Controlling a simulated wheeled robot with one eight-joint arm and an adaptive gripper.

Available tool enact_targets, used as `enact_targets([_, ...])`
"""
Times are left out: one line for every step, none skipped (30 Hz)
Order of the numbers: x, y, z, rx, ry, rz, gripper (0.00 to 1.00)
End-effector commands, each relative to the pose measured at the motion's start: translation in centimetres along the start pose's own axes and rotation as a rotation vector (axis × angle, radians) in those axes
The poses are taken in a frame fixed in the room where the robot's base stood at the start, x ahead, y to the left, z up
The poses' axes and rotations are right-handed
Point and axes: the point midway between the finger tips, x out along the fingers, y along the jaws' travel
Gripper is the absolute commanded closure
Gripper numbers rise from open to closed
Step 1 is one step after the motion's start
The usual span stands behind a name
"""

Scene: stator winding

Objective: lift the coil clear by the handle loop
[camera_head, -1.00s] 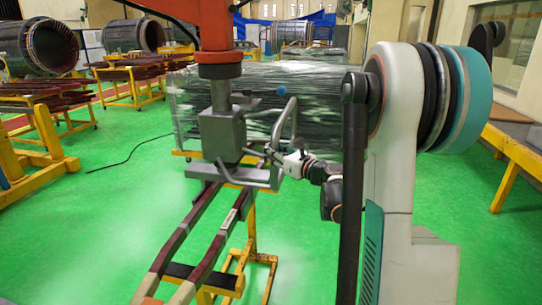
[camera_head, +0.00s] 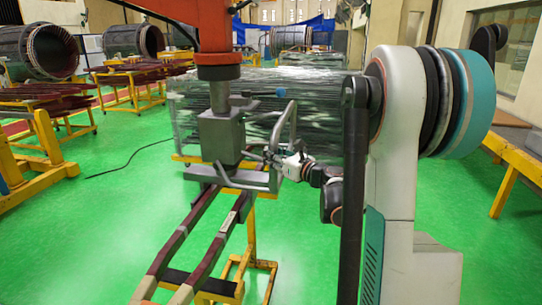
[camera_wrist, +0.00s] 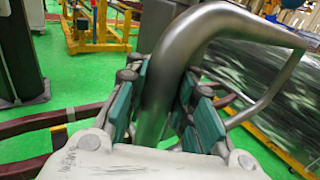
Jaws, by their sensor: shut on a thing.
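The coil (camera_head: 182,234) shows in the head view as two long dark red-brown bars with pale sections, running toward the lower left. Its far end lies under a grey metal lifting fixture (camera_head: 221,137) hanging from an orange arm. A bent grey handle loop (camera_head: 292,116) stands at the fixture's right side; its thick tube fills the middle of the wrist view (camera_wrist: 195,45). My gripper (camera_head: 277,157) comes from the right at the loop's lower part. In the wrist view its teal-padded fingers (camera_wrist: 165,85) are shut around the tube. The coil's far end is partly hidden by the fixture.
A yellow stand (camera_head: 252,235) is under the coil, with a dark crossbar; contact cannot be told. Yellow racks (camera_head: 50,150) stand at left. Green floor (camera_head: 110,210) is open there, crossed by a black cable (camera_head: 130,157).

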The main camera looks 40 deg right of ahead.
Motion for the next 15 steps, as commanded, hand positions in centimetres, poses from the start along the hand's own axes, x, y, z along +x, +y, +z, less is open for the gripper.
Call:
enact_targets([0.01, 0.02, -0.01, 0.000, 0.000, 0.000, 1.00])
enact_targets([0.01, 0.02, -0.02, 0.000, 0.000, 0.000, 1.00])
enact_targets([0.01, 0.02, -0.02, 0.000, 0.000, 0.000, 1.00])
enact_targets([0.01, 0.02, -0.02, 0.000, 0.001, 0.000, 1.00])
enact_targets([0.01, 0.02, -0.02, 0.000, 0.001, 0.000, 1.00])
enact_targets([0.01, 0.02, -0.03, 0.000, 0.001, 0.000, 1.00])
enact_targets([0.01, 0.02, -0.03, 0.000, 0.001, 0.000, 1.00])
enact_targets([0.01, 0.02, -0.03, 0.000, 0.001, 0.000, 1.00])
enact_targets([0.01, 0.02, -0.03, -0.001, 0.001, 0.000, 1.00])
enact_targets([0.01, 0.02, -0.03, -0.001, 0.001, 0.000, 0.79])
enact_targets([0.00, 0.02, -0.03, -0.001, 0.001, 0.000, 0.72])
enact_targets([0.00, 0.01, -0.03, -0.001, 0.001, 0.000, 0.63])
enact_targets([0.00, 0.01, -0.03, -0.001, 0.001, 0.000, 0.56])
enact_targets([0.00, 0.01, -0.03, -0.001, 0.001, 0.000, 0.53])
enact_targets([0.00, 0.01, -0.03, -0.001, 0.001, 0.000, 0.53])
